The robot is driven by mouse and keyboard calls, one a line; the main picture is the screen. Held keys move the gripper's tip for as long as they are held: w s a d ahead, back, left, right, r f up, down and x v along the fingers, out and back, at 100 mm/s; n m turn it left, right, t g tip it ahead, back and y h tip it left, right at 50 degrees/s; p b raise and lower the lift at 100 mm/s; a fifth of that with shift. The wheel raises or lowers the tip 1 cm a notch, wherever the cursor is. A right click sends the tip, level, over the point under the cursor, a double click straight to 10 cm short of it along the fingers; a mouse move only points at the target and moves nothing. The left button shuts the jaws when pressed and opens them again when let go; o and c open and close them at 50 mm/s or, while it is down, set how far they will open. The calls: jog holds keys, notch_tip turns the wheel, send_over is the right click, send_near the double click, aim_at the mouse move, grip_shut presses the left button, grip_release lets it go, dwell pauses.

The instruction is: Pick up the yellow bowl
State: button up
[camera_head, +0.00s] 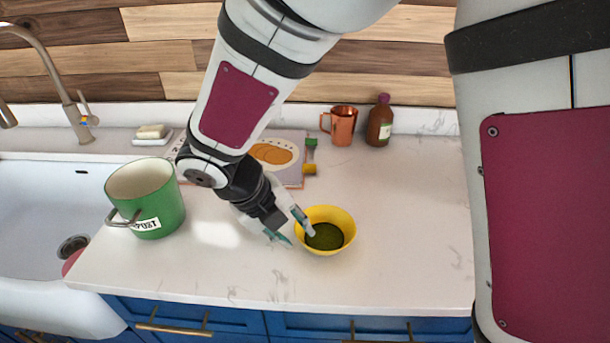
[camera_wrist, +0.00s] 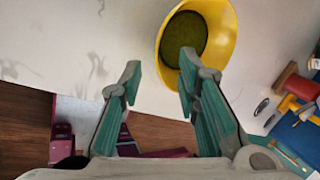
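The yellow bowl (camera_head: 342,218) stands upright on the white counter, with a dark green inside bottom. My gripper (camera_head: 292,226) is at the bowl's left side in the head view, with its fingers apart. One fingertip overlaps the bowl's left rim in that view, and the other is outside it on the left. In the wrist view the bowl (camera_wrist: 222,50) is at the top, beyond my open gripper (camera_wrist: 160,68). I cannot tell whether a finger touches the bowl.
A green pot labelled with text (camera_head: 160,212) stands at the left by the sink (camera_head: 35,220). The counter (camera_head: 410,220) right of the bowl is clear.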

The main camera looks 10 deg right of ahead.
aim_at(303, 241)
jog(key=shift+x, duration=2.9)
jog(key=shift+w, duration=0.1)
grip_shut()
